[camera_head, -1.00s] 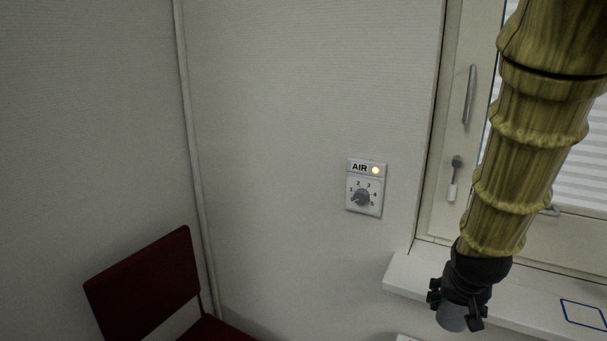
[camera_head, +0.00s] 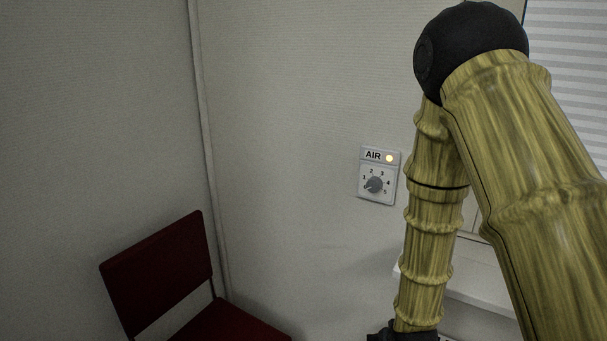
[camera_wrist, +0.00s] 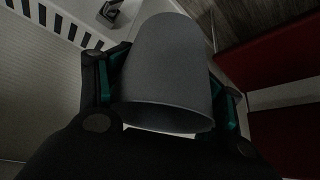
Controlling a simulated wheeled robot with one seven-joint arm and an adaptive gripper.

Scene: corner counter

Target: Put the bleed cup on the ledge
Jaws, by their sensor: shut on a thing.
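The bleed cup (camera_wrist: 168,62) is a plain grey, tapered cup in the wrist view. It lies between the two fingers of my gripper (camera_wrist: 167,90), which is shut on it. In the head view only the dark top of my gripper (camera_head: 402,337) shows at the bottom edge, and the cup is out of frame there. The ledge (camera_head: 480,280) is a white sill under the window at the right, behind my arm. My arm hides much of it, and my gripper is low and to its left in the picture.
A dark red chair (camera_head: 160,270) stands at the lower left, and red surfaces (camera_wrist: 270,60) show at the right of the wrist view. A white AIR dial panel (camera_head: 378,177) with a lit lamp is on the wall.

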